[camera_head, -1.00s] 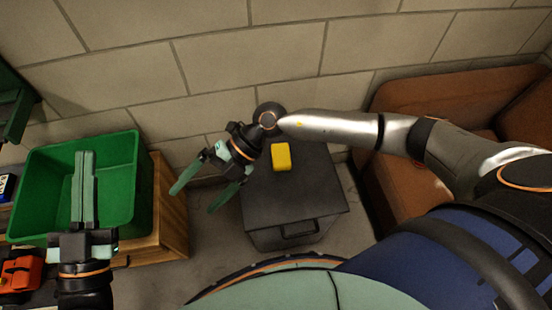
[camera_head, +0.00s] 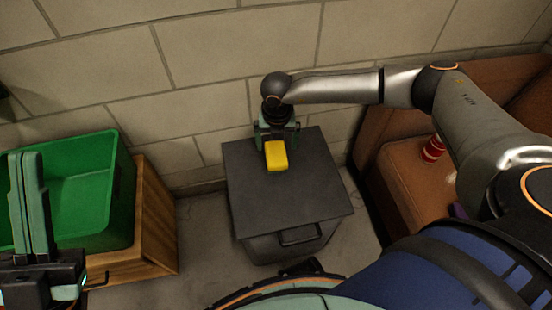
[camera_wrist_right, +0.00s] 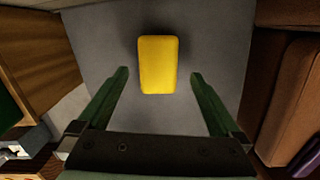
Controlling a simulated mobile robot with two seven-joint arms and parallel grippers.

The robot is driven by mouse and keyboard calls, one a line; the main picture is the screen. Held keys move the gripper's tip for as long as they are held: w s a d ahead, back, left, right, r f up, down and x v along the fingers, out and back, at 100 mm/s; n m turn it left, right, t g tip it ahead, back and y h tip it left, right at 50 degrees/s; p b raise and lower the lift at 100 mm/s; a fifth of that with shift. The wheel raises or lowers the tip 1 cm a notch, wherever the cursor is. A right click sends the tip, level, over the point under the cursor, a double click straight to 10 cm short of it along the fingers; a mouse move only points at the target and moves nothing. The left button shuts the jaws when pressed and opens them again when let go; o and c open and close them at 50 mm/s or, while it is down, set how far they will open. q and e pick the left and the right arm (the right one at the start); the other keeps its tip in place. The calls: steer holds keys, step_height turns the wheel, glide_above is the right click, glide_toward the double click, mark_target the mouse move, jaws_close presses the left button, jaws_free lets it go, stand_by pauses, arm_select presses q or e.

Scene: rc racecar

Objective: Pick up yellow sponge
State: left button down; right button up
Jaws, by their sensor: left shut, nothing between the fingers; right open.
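The yellow sponge (camera_head: 276,155) lies on the dark grey lid of a box (camera_head: 300,195). In the right wrist view the sponge (camera_wrist_right: 158,64) lies just ahead of and centred between the spread fingers of my right gripper (camera_wrist_right: 159,75), with a gap on both sides. My left gripper (camera_head: 27,155) is shut and empty at the left edge, in front of the green bin.
A green bin (camera_head: 122,190) stands on a wooden cabinet (camera_head: 155,220) at left. A brown sofa (camera_head: 405,190) with a red can (camera_head: 434,149) is at right. A brick wall rises close behind the box. Bare floor lies between cabinet and box.

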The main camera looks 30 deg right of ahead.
mark_target(276, 153)
steer(key=f+b, duration=0.1)
steer(key=f, duration=0.1)
steer(key=f+b, duration=0.1)
steer(key=f, duration=0.2)
steer(key=shift+w+f+b, duration=0.2)
steer(key=shift+f+b, duration=0.1)
steer(key=shift+f, duration=0.05)
steer(key=shift+f, duration=0.25)
stand_by(0.4)
steer(key=c, duration=1.3)
steer(key=shift+o, duration=0.2)
